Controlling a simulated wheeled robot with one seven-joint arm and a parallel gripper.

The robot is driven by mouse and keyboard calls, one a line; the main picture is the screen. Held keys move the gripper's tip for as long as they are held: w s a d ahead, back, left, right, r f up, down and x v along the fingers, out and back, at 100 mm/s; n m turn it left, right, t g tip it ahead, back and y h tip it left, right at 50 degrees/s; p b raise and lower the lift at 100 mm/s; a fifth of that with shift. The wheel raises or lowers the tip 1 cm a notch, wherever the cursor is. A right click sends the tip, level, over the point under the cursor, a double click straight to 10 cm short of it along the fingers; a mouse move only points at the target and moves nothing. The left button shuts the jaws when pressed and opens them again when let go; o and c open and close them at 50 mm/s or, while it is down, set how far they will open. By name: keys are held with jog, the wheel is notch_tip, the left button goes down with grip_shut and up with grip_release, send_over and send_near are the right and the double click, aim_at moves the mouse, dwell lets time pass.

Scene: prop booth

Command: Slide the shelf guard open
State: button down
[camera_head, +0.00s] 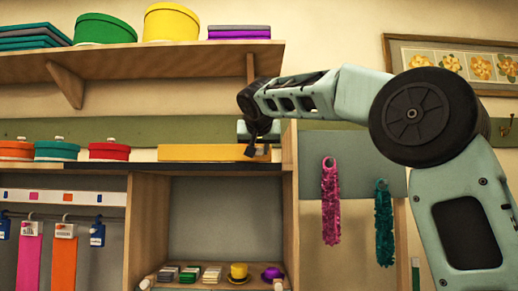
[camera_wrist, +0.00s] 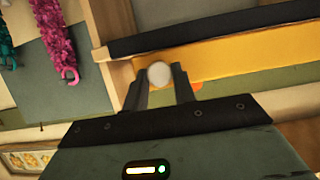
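The shelf guard is a yellow panel (camera_head: 205,153) on the shelf above the middle compartment. It also shows as a long yellow band in the wrist view (camera_wrist: 240,60). A pale round knob (camera_wrist: 159,73) stands out at the guard's end near a wooden upright. My gripper (camera_head: 257,148) is at the guard's right end in the head view, where it hides the knob. In the wrist view my gripper's two dark fingers (camera_wrist: 160,80) stand on either side of the knob, which fills the gap between their tips.
A wooden upright (camera_head: 290,200) stands close to the gripper. Pink (camera_head: 331,205) and teal (camera_head: 384,225) garlands hang to the right. Red (camera_head: 57,151) and orange (camera_head: 109,151) round boxes stand left of the guard. An upper shelf (camera_head: 150,60) overhangs the arm.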

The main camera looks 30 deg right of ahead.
jog(key=p, duration=0.7)
send_near(194, 155)
jog(key=x, duration=0.2)
jog(key=d+x, duration=0.1)
jog(key=x, duration=0.2)
jog(key=shift+s, duration=0.1)
jog(key=shift+w+a, duration=0.3)
jog(key=shift+a, duration=0.05)
jog(key=c, duration=1.1)
grip_release()
jog(key=shift+f, duration=0.1)
jog(key=shift+c, duration=0.2)
jog(key=b+v, duration=0.3)
jog(key=v, duration=1.4)
jog(key=shift+a+b, duration=0.15)
jog(key=shift+b, duration=0.15)
